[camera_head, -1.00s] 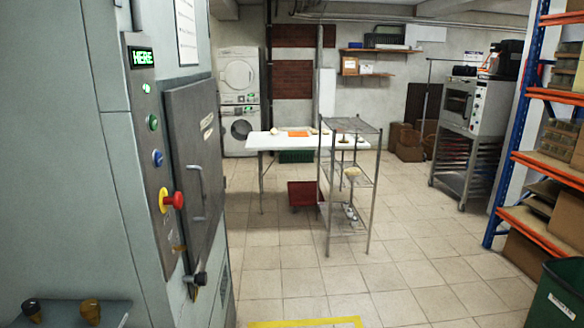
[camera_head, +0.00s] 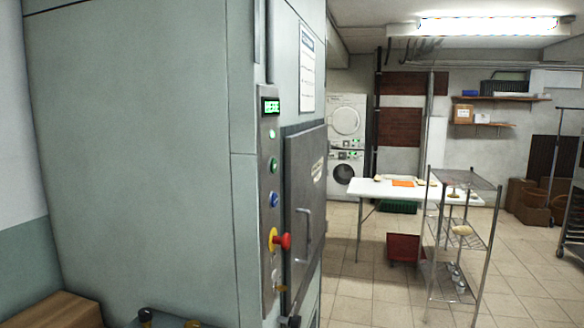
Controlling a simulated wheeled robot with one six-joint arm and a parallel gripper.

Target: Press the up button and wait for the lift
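The lift is a tall grey-green cabinet (camera_head: 145,130) filling the left and middle of the view. Its control panel (camera_head: 268,245) is a narrow steel strip, seen at a slant. At its top a lit green display (camera_head: 271,106) seems to read HERE, with a small green lamp (camera_head: 272,133) below. Under these are a green button (camera_head: 273,165), a blue button (camera_head: 274,199) and a red mushroom knob (camera_head: 284,241) on a yellow collar. I cannot read which button is up. The lift's grey door (camera_head: 306,190) is shut, with a bar handle.
A brown box (camera_head: 52,310) is at lower left. To the right are a white table (camera_head: 380,188), a wire rack (camera_head: 462,225) and a red bin (camera_head: 404,248).

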